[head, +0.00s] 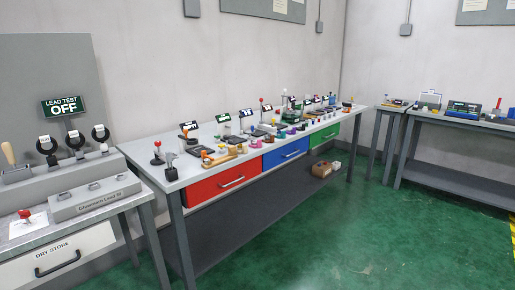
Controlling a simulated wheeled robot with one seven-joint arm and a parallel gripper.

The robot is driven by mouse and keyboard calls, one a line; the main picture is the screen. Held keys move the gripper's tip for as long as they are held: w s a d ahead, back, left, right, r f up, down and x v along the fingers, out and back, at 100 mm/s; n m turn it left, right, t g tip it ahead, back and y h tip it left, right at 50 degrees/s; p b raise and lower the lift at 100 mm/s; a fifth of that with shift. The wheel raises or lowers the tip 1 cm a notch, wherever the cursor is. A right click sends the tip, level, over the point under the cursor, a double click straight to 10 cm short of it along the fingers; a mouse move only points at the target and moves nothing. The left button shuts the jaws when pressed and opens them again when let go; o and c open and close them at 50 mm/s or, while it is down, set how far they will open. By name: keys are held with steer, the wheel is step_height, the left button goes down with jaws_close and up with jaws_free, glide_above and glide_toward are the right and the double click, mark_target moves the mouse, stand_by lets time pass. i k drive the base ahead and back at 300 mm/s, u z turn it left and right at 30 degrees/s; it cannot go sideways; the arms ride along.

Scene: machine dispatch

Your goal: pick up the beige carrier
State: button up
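My gripper is not in view. A tan, low, long piece (225,157) lies near the front edge of the long workbench, above the red drawer. It is the closest match to a beige carrier that I see, but it is too small to be sure. Small items crowd around it, including an orange-topped piece (207,158) just to its left.
The long workbench (180,181) has red (226,182), blue (286,152) and green (324,135) drawers. Several small tools and signs crowd its top. A small box (321,171) sits on its lower shelf. A grey dry-store bench (75,235) stands left. Green floor (380,235) is clear.

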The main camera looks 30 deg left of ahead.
mark_target(240, 148)
steer(key=u, duration=1.35)
